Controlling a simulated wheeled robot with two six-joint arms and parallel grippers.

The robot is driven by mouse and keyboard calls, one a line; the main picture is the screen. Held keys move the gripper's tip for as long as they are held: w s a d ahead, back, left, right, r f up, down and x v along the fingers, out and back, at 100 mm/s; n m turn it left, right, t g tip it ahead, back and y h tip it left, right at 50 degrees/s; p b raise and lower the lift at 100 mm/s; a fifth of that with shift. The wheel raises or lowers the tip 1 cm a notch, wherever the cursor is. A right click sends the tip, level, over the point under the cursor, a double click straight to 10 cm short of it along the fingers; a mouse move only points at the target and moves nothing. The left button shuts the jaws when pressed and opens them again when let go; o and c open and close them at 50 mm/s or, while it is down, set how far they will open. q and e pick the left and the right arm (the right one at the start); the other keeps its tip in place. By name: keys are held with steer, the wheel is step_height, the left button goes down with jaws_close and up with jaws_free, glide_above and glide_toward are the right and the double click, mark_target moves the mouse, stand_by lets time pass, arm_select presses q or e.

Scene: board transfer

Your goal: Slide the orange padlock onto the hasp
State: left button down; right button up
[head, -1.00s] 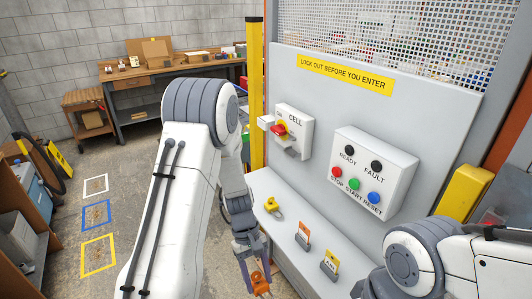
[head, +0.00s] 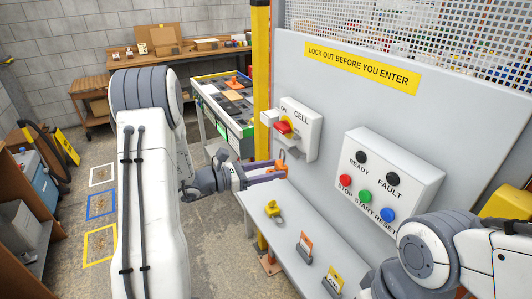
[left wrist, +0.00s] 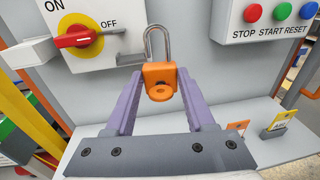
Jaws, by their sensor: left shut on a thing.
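The orange padlock (left wrist: 160,80) is held between the purple fingers of my left gripper (left wrist: 158,88), its metal shackle (left wrist: 157,40) pointing up. In the head view my left gripper (head: 278,169) is just below and left of the white CELL switch box (head: 302,130). That box carries a red knob (left wrist: 88,38) on a yellow disc. The grey hasp tab (left wrist: 130,58) sticks out below the knob. In the left wrist view the shackle is just right of the tab, and I see no sure contact. My right gripper is not visible, only part of its arm.
A yellow padlock (head: 273,211), an orange tag (head: 305,242) and a yellow tag (head: 331,283) are on the grey shelf (head: 285,228) below. A white button box (head: 392,180) is to the right. A yellow post (head: 262,90) stands left of the panel.

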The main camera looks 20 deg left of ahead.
arm_select(q)
steer(key=shift+n+t+y, duration=0.7)
steer(key=shift+t, duration=0.2)
steer(key=w+a+r, duration=0.2)
steer(key=a, duration=0.1)
steer(key=shift+a+r, duration=0.2)
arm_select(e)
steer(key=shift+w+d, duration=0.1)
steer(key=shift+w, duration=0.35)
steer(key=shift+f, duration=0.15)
arm_select(q)
steer(key=shift+b+x, duration=0.35)
steer(key=shift+x, duration=2.55)
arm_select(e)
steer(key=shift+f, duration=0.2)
arm_select(q)
steer(key=shift+b, duration=0.45)
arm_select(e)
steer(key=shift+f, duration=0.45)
arm_select(q)
steer(key=shift+x, duration=1.15)
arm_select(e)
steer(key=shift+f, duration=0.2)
